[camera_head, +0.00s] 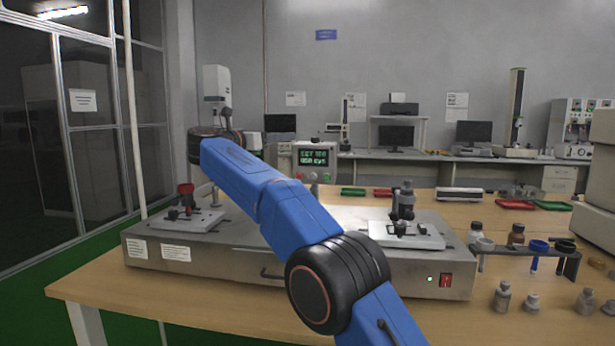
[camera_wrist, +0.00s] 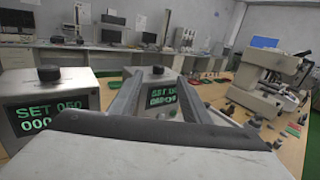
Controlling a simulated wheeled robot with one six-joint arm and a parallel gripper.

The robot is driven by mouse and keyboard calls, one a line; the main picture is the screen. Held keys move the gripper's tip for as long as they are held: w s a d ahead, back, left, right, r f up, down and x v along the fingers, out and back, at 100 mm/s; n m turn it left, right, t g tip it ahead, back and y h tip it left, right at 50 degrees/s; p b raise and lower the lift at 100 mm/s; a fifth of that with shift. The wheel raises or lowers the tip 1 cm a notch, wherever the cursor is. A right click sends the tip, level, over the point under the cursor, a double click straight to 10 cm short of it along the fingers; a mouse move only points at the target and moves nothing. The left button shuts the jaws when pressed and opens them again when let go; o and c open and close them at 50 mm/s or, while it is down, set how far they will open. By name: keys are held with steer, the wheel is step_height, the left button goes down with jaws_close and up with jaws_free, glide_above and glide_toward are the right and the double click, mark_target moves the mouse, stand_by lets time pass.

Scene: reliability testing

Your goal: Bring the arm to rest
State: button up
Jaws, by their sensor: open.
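My blue arm reaches from the bottom of the head view up and left over the grey shaker platform (camera_head: 340,268). Its black far joint is at the back left, in front of the wall, and the jaws cannot be made out there. In the wrist view my gripper (camera_wrist: 158,93) shows as two grey fingers spread apart, with nothing held between them. A control box with a green display (camera_wrist: 162,97) shows behind the gap, apart from the fingers. Another display box (camera_wrist: 50,108) stands to the left in that view.
The platform bears a left white plate (camera_head: 182,221) and a right white plate (camera_head: 407,235) with clamped parts. A rack (camera_head: 525,252) and several small bottles stand at the right of the wooden table (camera_head: 190,306). A glass partition is at left. The table's front left is clear.

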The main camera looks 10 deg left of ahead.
steer(key=w+d+r+n+t+y, duration=0.35)
steer(key=d+r+n+t, duration=0.25)
steer(key=d+r+n, duration=0.7)
steer(key=s+d+r+n+t+y, duration=0.1)
steer(key=s+d+r+n+y, duration=0.2)
steer(key=s+d+n+y, duration=0.5)
steer(key=s+d+f+n+g, duration=0.5)
steer(key=s+d+f, duration=0.5)
steer(key=s+f, duration=0.7)
steer(key=s+d+f+n+g, duration=0.6)
steer(key=s+d+f+n, duration=0.3)
steer(key=s+f, duration=0.8)
steer(key=s+d+f+n+g, duration=0.5)
steer(key=s+d+f+n, duration=0.3)
steer(key=s+f, duration=0.9)
step_height(320, 180, down, 6)
steer(key=d, duration=0.3)
steer(key=shift+r+g, duration=0.15)
steer(key=shift+g, duration=0.25)
steer(key=shift+a+h, duration=0.1)
steer(key=shift+h, duration=0.15)
